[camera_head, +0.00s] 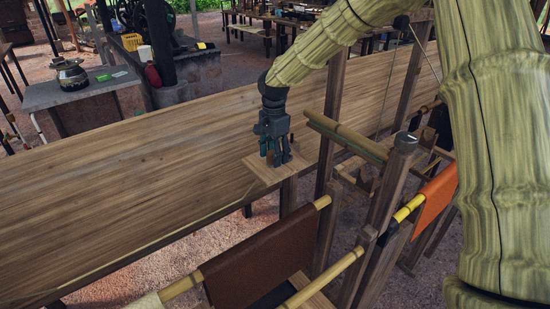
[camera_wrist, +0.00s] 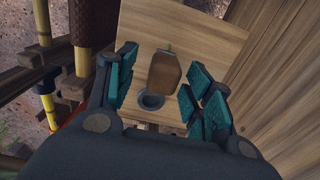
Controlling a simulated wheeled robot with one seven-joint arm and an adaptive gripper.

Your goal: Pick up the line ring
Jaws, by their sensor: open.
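A small dark grey ring (camera_wrist: 152,101), which looks like the line ring, lies on a small light wooden stand top (camera_wrist: 205,38) in the wrist view. A brown bottle-shaped wooden piece (camera_wrist: 164,72) is right beside it, on the far side; I cannot tell whether they touch. My gripper (camera_wrist: 162,82) is open, with its teal-padded fingers on either side of both things and nothing held. In the head view, my gripper (camera_head: 275,158) points down close over the stand top (camera_head: 258,172) and hides the ring.
A long wooden table (camera_head: 110,170) runs to the left of the stand. Wooden frames with a brown sheet roller (camera_head: 255,262) and an orange sheet (camera_head: 436,199) stand in front and right. A bamboo pole (camera_head: 345,138) is close to the right of my gripper.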

